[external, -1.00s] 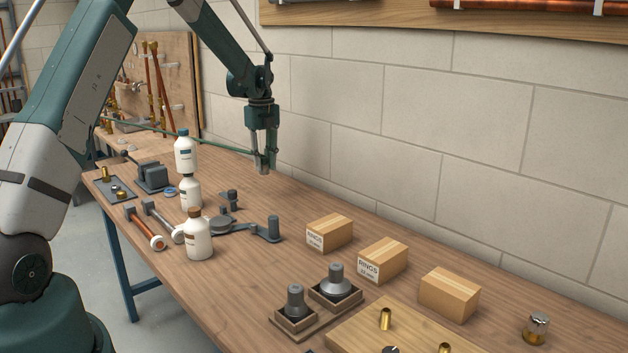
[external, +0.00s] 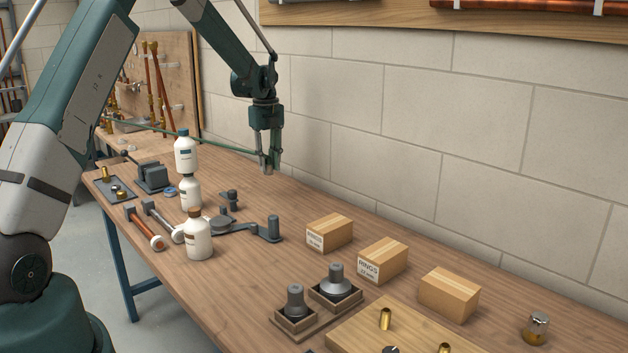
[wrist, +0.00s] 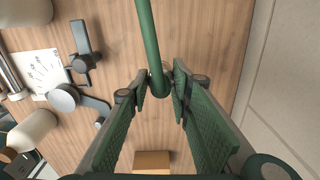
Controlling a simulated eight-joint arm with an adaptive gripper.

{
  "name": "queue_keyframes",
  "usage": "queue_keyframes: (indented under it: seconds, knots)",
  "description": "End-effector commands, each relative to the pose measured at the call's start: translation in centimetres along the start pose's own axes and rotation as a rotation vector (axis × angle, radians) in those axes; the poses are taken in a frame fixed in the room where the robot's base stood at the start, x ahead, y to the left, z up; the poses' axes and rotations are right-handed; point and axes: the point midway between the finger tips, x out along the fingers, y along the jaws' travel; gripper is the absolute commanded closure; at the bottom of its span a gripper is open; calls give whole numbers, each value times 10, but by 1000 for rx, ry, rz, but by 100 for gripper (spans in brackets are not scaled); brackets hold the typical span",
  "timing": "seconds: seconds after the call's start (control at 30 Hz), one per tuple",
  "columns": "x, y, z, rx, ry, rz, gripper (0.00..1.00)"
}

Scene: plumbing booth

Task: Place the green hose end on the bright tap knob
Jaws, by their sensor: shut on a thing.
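The green hose (external: 218,147) stretches from the back left to my gripper (external: 268,165). In the wrist view, the hose (wrist: 148,45) comes down from the top, and its end sits between the fingertips of my gripper (wrist: 161,92). My gripper is shut on it and hangs above the back of the bench. A bright, chrome-topped knob (external: 537,323) with a brass-coloured base stands at the lower right of the bench, well apart from my gripper. It does not show in the wrist view.
White bottles (external: 198,236) stand left of my gripper, beside a grey bracket (external: 250,230). Dark stepped fittings (external: 336,280) and a wooden board (external: 350,335) with brass pieces lie in front. The block wall (external: 430,130) is close behind.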

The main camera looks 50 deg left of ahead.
Motion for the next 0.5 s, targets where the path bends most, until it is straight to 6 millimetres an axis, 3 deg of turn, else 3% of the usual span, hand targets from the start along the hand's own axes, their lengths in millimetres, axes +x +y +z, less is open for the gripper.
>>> queue_keyframes:
  seconds: [0.27,0.5]
  knots:
    - [-5,-34,-54,60,0,0,91]
    - [-10,-71,-121,132,1,0,91]
